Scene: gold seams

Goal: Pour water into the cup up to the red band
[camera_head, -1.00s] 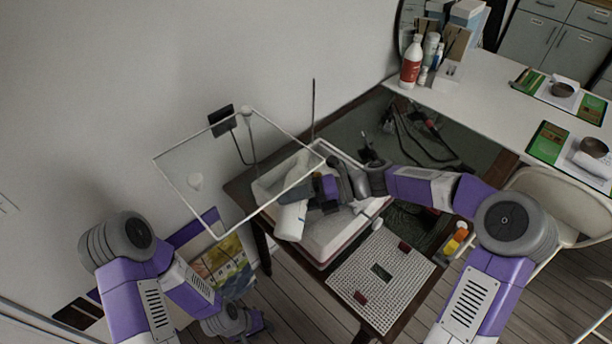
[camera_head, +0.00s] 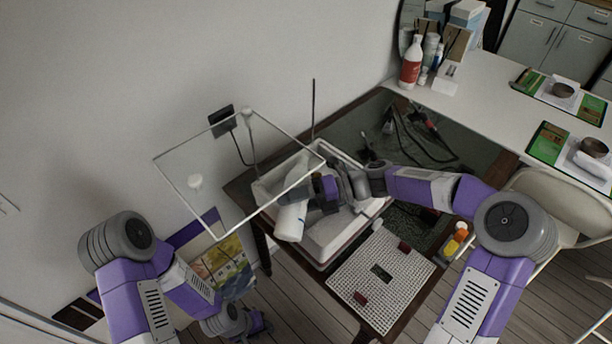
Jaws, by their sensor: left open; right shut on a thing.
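My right gripper (camera_head: 303,192) is shut on a white bottle-like vessel (camera_head: 291,221), held tilted over the left edge of a white basin (camera_head: 322,256). The gripper hides part of the vessel, and I cannot see its mouth or any water. My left gripper (camera_head: 262,325) is open and empty, low at the bottom of the view beside the table, well away from the basin. I cannot make out the cup or a red band.
A white perforated mat (camera_head: 350,284) with dark red pieces lies in front. Cables (camera_head: 437,150) lie behind. A white table (camera_head: 490,118) at the right holds bottles and bowls.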

